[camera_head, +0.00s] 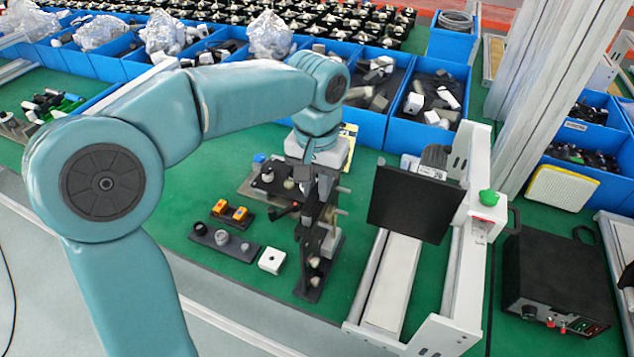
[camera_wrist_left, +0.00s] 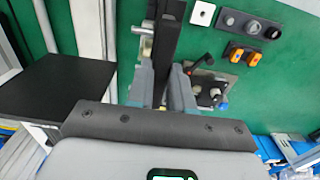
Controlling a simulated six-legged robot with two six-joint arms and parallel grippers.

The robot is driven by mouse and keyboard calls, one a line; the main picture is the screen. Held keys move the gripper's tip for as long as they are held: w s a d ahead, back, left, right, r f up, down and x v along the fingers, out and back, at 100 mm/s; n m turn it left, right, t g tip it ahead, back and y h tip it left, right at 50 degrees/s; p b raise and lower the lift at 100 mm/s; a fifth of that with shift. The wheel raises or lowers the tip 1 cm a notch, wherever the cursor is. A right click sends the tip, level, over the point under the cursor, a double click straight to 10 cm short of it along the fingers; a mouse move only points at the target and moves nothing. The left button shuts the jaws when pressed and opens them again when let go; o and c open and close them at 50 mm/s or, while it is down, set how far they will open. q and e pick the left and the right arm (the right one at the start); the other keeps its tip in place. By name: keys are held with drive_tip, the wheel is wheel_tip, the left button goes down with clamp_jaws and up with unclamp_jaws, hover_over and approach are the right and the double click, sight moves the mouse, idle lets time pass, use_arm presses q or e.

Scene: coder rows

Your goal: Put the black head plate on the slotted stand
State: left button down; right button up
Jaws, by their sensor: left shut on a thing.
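My left gripper (camera_head: 317,190) comes down over the green bench and is shut on the black head plate (camera_head: 309,243), a long narrow dark piece with small metal fittings. In the left wrist view, the plate (camera_wrist_left: 168,45) stands between the two grey fingers of my left gripper (camera_wrist_left: 162,85). In the head view its lower end is close to the bench top; I cannot tell whether it touches. A low grey fixture with dark knobs (camera_head: 262,190) is just left of the gripper. I cannot clearly make out slots on any stand. My right gripper is not in view.
A large black panel (camera_head: 413,204) on a white frame stands close to the right. A small white block (camera_head: 272,260), a dark knob strip (camera_head: 224,241) and orange switches (camera_head: 230,212) lie at the left. Blue bins (camera_head: 425,120) line the back. A black box (camera_head: 555,280) sits far right.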

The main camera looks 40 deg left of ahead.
use_arm(q)
drive_tip(key=c, duration=0.9)
unclamp_jaws()
drive_tip(key=shift+r, duration=0.1)
wheel_tip(320, 180, up, 16)
drive_tip(key=shift+r+p, duration=0.15)
drive_tip(key=shift+p, duration=1.1)
drive_tip(key=shift+s, duration=0.15)
